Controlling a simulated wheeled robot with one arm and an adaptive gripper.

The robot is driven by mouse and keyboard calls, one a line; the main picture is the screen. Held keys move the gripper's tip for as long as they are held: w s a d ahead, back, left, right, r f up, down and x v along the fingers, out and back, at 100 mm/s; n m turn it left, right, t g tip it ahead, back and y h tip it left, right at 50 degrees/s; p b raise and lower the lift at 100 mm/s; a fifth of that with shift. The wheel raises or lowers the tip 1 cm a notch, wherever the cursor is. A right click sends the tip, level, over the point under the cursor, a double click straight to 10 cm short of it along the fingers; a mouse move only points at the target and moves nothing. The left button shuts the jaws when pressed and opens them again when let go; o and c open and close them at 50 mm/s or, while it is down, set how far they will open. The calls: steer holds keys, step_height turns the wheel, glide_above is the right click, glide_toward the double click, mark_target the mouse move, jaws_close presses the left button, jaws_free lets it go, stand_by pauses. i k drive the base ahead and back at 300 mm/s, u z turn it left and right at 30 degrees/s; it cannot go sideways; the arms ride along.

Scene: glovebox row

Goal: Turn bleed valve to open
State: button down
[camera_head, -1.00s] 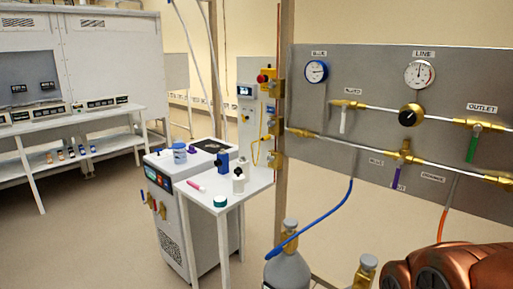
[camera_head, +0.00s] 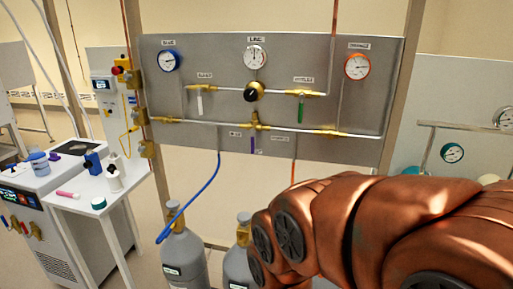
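The grey valve panel (camera_head: 183,108) stands ahead, with two horizontal pipe runs. On the lower run, a brass valve (camera_head: 254,125) at the middle has a purple handle (camera_head: 253,143) pointing straight down. On the upper run, a white-handled valve (camera_head: 199,104) is at left and a green-handled valve (camera_head: 300,110) at right; both handles hang down. A black round knob (camera_head: 254,92) sits between them. The small labels are too blurred to tell which valve is marked bleed. My copper-coloured arm fills the lower right; my gripper is out of view.
Gas cylinders (camera_head: 184,258) stand below the panel, with a blue hose (camera_head: 190,213) rising to it. A second panel with a green gauge (camera_head: 452,153) is at right.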

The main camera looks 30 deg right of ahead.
mark_target(199, 91)
steer(key=u, duration=0.65)
steer(key=k, duration=0.15)
steer(key=z, duration=1.45)
steer(key=i, duration=0.85)
steer(key=u, duration=0.45)
